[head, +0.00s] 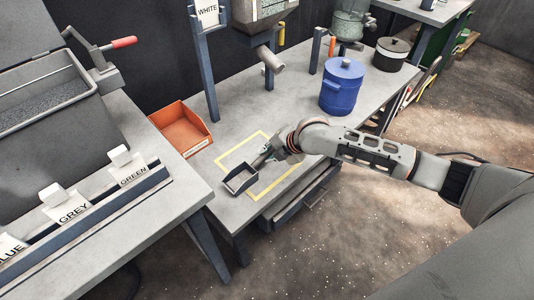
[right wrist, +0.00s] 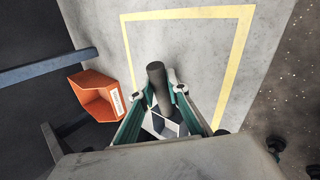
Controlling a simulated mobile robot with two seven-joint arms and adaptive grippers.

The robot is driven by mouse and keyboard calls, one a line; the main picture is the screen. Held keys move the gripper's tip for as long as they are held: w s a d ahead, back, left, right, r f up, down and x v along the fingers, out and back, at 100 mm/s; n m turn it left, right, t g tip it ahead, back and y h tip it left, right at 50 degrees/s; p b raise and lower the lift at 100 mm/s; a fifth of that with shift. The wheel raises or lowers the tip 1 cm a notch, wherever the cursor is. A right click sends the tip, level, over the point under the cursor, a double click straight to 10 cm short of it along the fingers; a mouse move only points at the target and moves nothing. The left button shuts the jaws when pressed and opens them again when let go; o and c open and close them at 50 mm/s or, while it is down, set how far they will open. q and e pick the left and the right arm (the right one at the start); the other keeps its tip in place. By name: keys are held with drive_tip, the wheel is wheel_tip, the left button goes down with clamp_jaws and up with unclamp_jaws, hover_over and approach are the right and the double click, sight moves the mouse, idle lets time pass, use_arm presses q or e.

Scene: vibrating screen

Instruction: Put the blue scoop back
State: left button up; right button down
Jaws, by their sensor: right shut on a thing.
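The blue scoop (head: 240,179), a dark blue-grey open pan, is at the left part of the yellow taped outline (head: 289,185) on the grey table. My right gripper (head: 264,157) is shut on the scoop's handle, with the arm reaching in from the right. In the right wrist view the dark round handle (right wrist: 156,75) stands between the two fingers (right wrist: 160,92), and part of the pan shows below it. I cannot tell whether the scoop touches the table. My left gripper is not in view.
An orange bin (head: 181,127) stands left of the outline, near a blue post (head: 207,75). A blue lidded canister (head: 342,87) and a dark pot (head: 391,54) are toward the back right. A side table with labelled holders (head: 74,205) is at left.

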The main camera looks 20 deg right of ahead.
drive_tip(key=shift+f, duration=0.1)
drive_tip(key=c, duration=2)
unclamp_jaws()
drive_tip(key=shift+o, duration=0.2)
